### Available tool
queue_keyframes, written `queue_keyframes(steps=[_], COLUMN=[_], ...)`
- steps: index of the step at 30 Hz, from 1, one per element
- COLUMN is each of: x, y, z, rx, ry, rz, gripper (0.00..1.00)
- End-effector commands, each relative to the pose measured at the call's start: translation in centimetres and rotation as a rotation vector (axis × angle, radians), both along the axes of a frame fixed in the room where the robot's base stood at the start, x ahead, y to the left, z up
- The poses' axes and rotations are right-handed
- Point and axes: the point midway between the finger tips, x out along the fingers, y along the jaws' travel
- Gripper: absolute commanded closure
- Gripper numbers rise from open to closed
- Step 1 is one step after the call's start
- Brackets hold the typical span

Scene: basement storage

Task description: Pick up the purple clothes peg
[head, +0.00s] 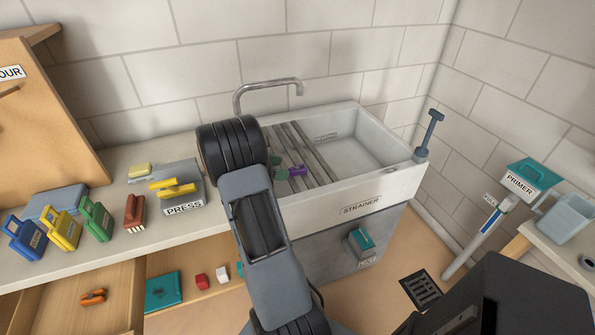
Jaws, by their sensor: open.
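The small purple clothes peg (298,171) lies on the slatted strainer (310,158) across the left part of the sink. A green piece (279,173) lies just left of it, partly hidden by my arm. My arm rises through the middle of the head view, and its dark joint stands left of the peg. My gripper does not show in this view.
The sink (365,150) has a tap (268,82) behind it and an upright blue-grey plunger-like tool (429,133) at its right corner. Coloured cases, including a yellow one (62,229), line the counter left.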

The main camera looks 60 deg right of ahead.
Motion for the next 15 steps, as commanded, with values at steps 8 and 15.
queue_keyframes(steps=[8, 15], x=[-0.9, -2.5], y=[-1.3, -3.8], z=[-0.7, -2.0], rx=[0.002, 0.000], ry=[0.001, 0.000], rz=[-0.001, -0.002], gripper=[0.34, 0.34])
